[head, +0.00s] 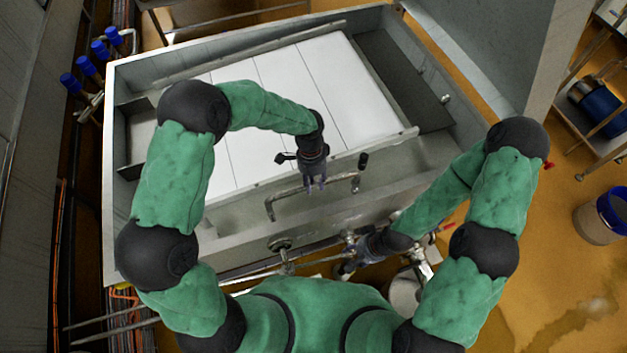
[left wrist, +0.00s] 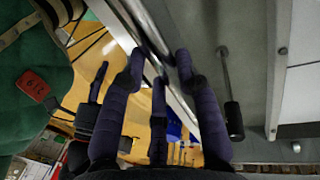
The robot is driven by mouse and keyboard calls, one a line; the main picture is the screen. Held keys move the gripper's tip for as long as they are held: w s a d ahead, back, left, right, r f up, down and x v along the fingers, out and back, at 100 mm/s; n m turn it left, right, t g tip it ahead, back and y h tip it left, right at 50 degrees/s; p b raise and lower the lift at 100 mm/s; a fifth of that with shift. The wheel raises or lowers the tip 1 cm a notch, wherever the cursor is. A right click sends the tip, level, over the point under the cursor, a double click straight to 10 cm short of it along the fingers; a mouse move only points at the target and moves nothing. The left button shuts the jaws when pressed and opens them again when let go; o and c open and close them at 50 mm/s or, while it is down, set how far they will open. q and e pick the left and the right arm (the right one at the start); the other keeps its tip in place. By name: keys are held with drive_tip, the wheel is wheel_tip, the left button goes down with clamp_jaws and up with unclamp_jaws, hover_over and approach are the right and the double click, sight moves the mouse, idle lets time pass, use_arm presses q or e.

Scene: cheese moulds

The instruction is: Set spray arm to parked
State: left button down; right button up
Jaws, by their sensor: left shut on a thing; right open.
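The spray arm is a bent metal tube (head: 285,195) running along the near inner side of the steel vat. A black grip (head: 362,160) stands up near its right end. My left gripper (head: 316,186) reaches down to the tube's middle and is shut on it. In the left wrist view the fingers (left wrist: 160,85) are close around a shiny bar, and the black grip (left wrist: 234,118) on a thin rod is to the right, apart from the fingers. My right gripper (head: 346,268) is open, low by the pipework at the vat's front; its fingertips are hard to make out.
White block moulds (head: 290,80) fill the middle of the vat (head: 250,248). A round fitting (head: 280,244) sits on the front wall. Blue-capped valves (head: 88,66) stand at the left. A bucket (head: 598,220) is on the floor at the right, with open floor around it.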

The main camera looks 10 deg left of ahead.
use_arm(q)
drive_tip(key=shift+s, duration=0.15)
drive_tip(key=c, duration=0.9)
unclamp_jaws()
drive_tip(key=shift+d, duration=0.1)
wheel_tip(320, 180, up, 12)
drive_tip(key=w+a, duration=0.1)
drive_tip(key=w, duration=0.1)
drive_tip(key=shift+f, duration=0.15)
drive_tip(key=shift+w, duration=0.1)
